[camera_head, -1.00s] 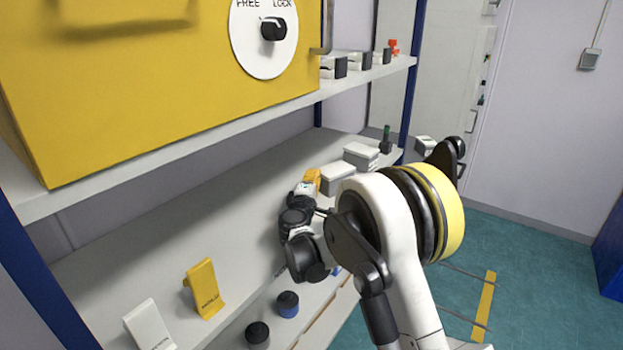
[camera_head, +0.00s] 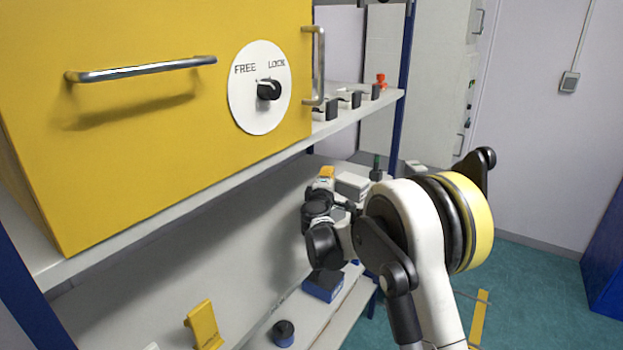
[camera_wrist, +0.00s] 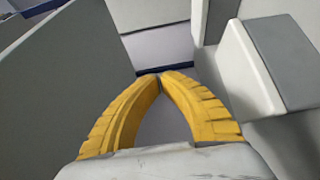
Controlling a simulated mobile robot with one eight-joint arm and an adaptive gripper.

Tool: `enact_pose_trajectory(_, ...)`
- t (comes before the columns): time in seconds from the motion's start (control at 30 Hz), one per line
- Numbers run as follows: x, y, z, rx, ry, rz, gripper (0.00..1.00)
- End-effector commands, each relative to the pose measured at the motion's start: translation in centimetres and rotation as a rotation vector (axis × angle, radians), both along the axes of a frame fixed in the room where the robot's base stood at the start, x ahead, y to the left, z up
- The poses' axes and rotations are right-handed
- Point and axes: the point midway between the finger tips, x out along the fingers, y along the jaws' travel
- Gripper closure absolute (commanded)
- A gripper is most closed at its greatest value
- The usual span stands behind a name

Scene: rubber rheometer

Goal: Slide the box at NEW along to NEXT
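A pale grey and white box (camera_head: 353,184) stands on the lower shelf board in the head view, partly hidden by my arm. My gripper (camera_head: 327,172) shows as a small yellow patch just left of it. In the wrist view the yellow fingers of my gripper (camera_wrist: 160,75) meet at their tips with nothing seen between them. A box with a white side and a grey face (camera_wrist: 275,55) is right of the fingers, apart from the tips in the picture. I cannot read any NEW or NEXT mark, so I cannot tell which place this box is at.
A large yellow cabinet (camera_head: 150,130) with a FREE/LOCK knob (camera_head: 269,90) stands on the shelf above my gripper. A yellow stand (camera_head: 204,325) is on the lower board at left.

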Motion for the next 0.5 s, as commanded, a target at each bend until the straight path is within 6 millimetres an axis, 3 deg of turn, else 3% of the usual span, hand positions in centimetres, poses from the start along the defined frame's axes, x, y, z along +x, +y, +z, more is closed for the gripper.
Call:
enact_pose_trajectory(0.2, 3.0, -5.4, 0.2, 0.0, 0.0, -0.004, 1.0)
enact_pose_trajectory(0.5, 5.8, -9.9, 0.0, 0.0, 0.0, 0.0, 1.0)
